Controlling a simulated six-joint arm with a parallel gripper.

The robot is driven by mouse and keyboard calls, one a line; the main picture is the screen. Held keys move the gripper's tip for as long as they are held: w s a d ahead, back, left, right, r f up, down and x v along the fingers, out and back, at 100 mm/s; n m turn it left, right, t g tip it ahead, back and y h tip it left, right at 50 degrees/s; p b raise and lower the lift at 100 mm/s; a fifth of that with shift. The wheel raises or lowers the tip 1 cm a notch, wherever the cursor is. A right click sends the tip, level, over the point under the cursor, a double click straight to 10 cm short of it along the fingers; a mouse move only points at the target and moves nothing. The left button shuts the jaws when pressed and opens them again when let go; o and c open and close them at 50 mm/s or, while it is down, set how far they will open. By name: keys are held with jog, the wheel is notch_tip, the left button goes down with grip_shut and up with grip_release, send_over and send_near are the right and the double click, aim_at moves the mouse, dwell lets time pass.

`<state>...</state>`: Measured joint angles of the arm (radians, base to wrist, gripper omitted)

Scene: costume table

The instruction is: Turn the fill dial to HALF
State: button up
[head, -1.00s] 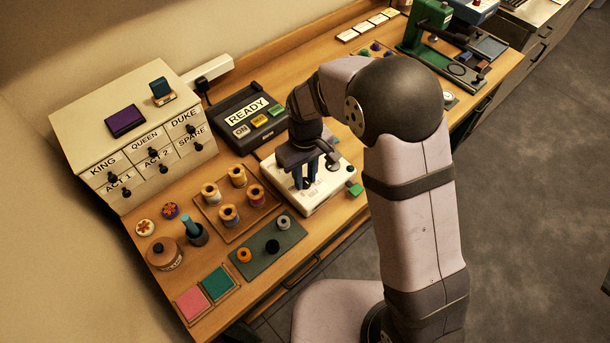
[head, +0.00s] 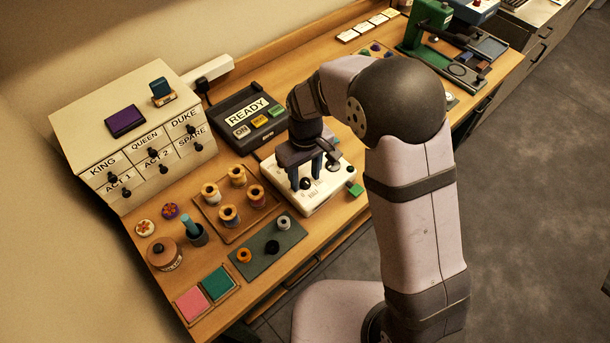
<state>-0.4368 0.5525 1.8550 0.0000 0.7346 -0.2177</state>
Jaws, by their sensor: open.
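A white panel box (head: 322,199) stands on the wooden table near its front edge. My gripper (head: 305,180) points down over this box, its two blue-grey fingers apart. A small black knob (head: 306,184) shows low between the fingers, on the box's top; it may be the fill dial. I cannot tell whether the fingers touch it. Another dark lever or knob (head: 333,166) shows on the box to the right of the fingers. Any dial marks, including HALF, are too small or hidden to read.
A black console (head: 247,112) reading READY stands behind the box. A tray of thread spools (head: 241,233) and a grey-green mat (head: 272,256) with small spools lie to the left. A drawer cabinet (head: 140,110) stands at back left.

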aim_at(305, 181)
jog(key=shift+r+b, duration=1)
jog(key=shift+r, duration=2.55)
